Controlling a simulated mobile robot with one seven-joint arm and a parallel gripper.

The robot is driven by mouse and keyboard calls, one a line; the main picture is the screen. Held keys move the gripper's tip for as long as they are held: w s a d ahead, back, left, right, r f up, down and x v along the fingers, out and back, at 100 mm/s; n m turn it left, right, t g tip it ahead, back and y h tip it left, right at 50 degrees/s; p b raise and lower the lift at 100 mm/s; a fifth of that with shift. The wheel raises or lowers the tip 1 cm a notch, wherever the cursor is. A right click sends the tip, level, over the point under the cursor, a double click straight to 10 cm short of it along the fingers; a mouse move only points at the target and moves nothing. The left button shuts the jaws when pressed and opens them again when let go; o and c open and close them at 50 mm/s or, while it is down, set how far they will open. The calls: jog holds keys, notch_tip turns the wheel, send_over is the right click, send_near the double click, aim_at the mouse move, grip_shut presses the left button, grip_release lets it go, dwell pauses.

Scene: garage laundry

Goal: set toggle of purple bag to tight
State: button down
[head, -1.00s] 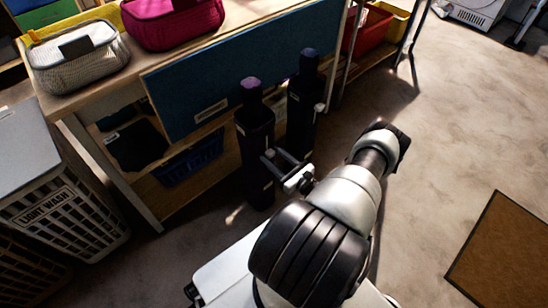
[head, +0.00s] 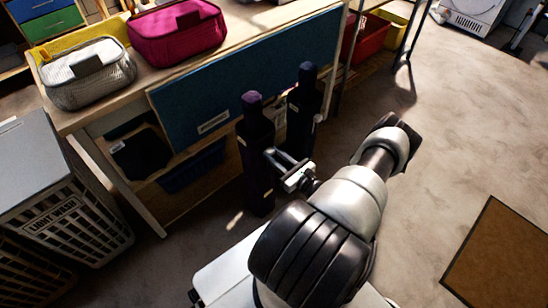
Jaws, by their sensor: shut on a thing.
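Two tall, narrow dark bags stand side by side in front of the workbench. The left one, with a purple top, is the purple bag (head: 257,140). The right one, with a darker bluish top, is the other bag (head: 303,105), with a small pale toggle (head: 318,118) on its right side. My gripper (head: 279,154) is at the right side of the purple bag's upper body, its two thin fingers pointing up and left. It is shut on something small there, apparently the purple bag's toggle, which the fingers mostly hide.
The workbench (head: 105,103) behind carries a grey mesh basket (head: 90,82) and a pink case (head: 178,35); a blue panel (head: 250,72) hangs at its front. A laundry hamper (head: 75,222) stands left. A brown mat (head: 505,255) lies right.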

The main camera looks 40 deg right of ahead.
jog(key=shift+r, duration=0.25)
jog(key=c, duration=1.4)
grip_release()
jog(key=s+d+p, duration=0.1)
jog(key=s, duration=1.6)
jog(key=shift+s+d, duration=0.2)
